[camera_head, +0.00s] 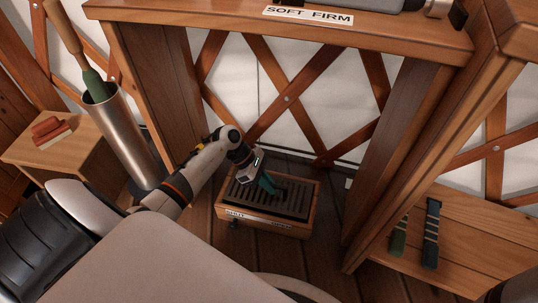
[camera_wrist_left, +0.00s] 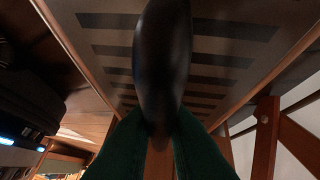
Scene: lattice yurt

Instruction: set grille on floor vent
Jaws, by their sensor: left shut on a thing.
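The dark slotted grille (camera_head: 290,208) lies over the top of the wooden floor vent box (camera_head: 305,228), within its rim as seen from above. I cannot tell whether it rests fully down. My left gripper (camera_head: 268,184) reaches down over it with green fingers. In the left wrist view the fingers (camera_wrist_left: 160,142) are shut on a dark rounded handle (camera_wrist_left: 162,60), which stands in front of the grille's slotted face (camera_wrist_left: 105,52). The handle hides the middle of the grille there. My right gripper is not in view.
A metal cylinder (camera_head: 126,130) stands left. Bare floor shows right of the vent.

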